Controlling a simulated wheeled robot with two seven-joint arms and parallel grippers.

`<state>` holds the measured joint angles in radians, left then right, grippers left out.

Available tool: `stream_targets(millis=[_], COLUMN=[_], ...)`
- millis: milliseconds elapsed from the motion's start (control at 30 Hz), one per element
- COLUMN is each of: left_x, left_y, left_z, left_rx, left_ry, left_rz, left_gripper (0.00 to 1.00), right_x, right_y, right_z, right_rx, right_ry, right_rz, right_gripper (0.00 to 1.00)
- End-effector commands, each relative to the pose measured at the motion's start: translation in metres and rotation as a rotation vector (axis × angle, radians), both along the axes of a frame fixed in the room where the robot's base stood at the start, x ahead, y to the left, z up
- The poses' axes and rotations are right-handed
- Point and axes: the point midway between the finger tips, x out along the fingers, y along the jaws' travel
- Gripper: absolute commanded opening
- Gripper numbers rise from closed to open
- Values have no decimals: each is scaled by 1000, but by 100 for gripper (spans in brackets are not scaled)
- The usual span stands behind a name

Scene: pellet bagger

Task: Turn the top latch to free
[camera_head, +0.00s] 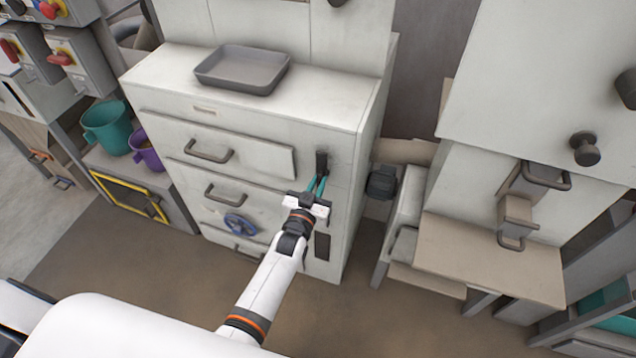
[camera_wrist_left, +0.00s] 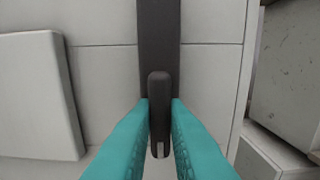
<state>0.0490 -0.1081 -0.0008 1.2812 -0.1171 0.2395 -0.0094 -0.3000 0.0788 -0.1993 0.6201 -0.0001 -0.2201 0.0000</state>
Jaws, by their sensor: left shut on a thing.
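The top latch (camera_head: 321,160) is a dark upright bar on the right side of the white cabinet's front (camera_head: 330,140), beside the upper drawer. My left gripper (camera_head: 317,184) has teal fingers and is at the latch's lower end. In the left wrist view the latch handle (camera_wrist_left: 158,110) hangs straight down between the teal fingertips (camera_wrist_left: 160,120), which are shut on it. The dark plate (camera_wrist_left: 158,35) behind it runs up out of the picture. My right gripper is in neither view.
A grey tray (camera_head: 243,69) lies on the cabinet top. The front has drawers with handles (camera_head: 209,151), a blue handwheel (camera_head: 239,224) and a lower dark slot (camera_head: 322,246). Teal (camera_head: 106,127) and purple (camera_head: 146,150) buckets stand left. A bench (camera_head: 490,255) stands right.

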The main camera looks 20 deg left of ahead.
Motion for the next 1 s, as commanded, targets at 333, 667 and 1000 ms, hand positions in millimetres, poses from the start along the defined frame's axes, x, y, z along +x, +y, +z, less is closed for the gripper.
stream_targets(millis=[333, 667, 1000], left_x=[0, -26, -97], left_y=[0, 1, 4], left_z=[-1, -2, -2], left_rx=[1, 0, 1], left_ry=[2, 3, 4], left_rz=[0, -1, 0], left_gripper=[35, 35, 35], right_x=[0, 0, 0], right_y=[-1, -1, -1], right_z=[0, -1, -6], right_rx=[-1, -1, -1], right_ry=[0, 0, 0], right_rz=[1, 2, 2], right_gripper=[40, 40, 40])
